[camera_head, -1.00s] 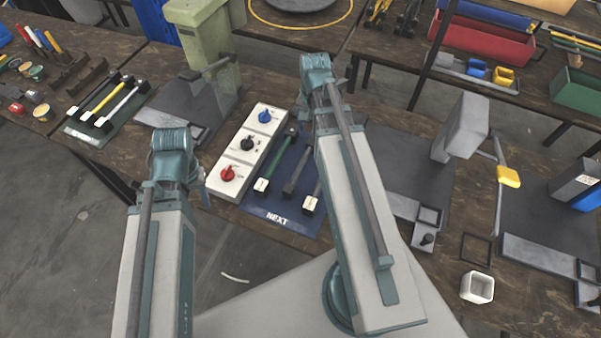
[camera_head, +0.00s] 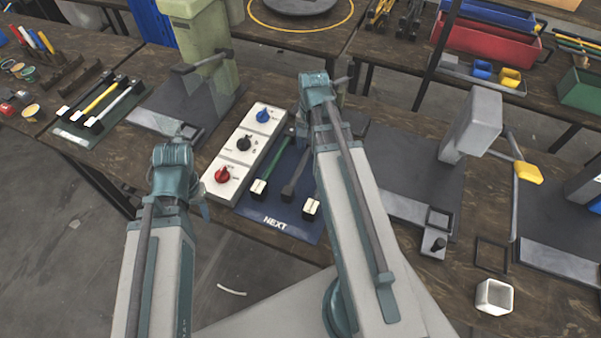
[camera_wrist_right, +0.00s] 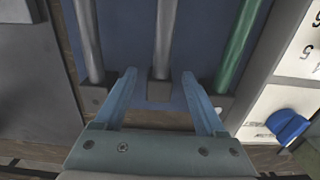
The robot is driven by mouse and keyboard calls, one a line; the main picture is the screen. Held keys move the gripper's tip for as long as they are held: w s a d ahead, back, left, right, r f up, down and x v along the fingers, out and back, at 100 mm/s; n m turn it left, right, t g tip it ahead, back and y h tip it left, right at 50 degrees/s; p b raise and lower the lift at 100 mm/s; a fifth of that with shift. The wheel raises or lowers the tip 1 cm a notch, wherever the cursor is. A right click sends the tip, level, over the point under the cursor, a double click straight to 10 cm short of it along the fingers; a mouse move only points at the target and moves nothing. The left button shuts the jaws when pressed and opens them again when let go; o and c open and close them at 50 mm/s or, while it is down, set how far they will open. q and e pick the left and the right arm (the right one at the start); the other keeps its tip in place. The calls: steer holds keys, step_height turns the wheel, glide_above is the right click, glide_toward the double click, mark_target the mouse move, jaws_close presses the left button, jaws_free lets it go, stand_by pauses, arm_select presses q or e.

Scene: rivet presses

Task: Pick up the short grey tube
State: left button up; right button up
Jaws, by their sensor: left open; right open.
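Three tubes lie side by side on the blue NEXT mat (camera_head: 277,222): a green tube (camera_wrist_right: 240,42), a middle grey tube (camera_wrist_right: 166,40) and an outer grey tube (camera_wrist_right: 86,38). The middle one, with a dark grey end block (camera_head: 289,190), looks like the short one. In the right wrist view my right gripper (camera_wrist_right: 160,76) is open and empty. Its fingers straddle the line of the middle tube near its end block (camera_wrist_right: 159,92), with no visible contact. My right arm covers part of the mat in the head view. My left gripper (camera_head: 200,190) is left of the mat, its fingers mostly hidden.
A white control box (camera_head: 243,145) with three knobs stands left of the mat. A green press (camera_head: 205,50) and a grey press (camera_head: 475,120) flank this area. A rack (camera_head: 90,125) with several tubes lies far left. A white cup (camera_head: 494,297) stands front right.

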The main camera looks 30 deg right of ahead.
jaws_close()
stand_by(0.3)
steer(key=shift+r, duration=0.2)
step_height(320, 180, up, 10)
steer(key=p, duration=1)
steer(key=shift+f, duration=0.1)
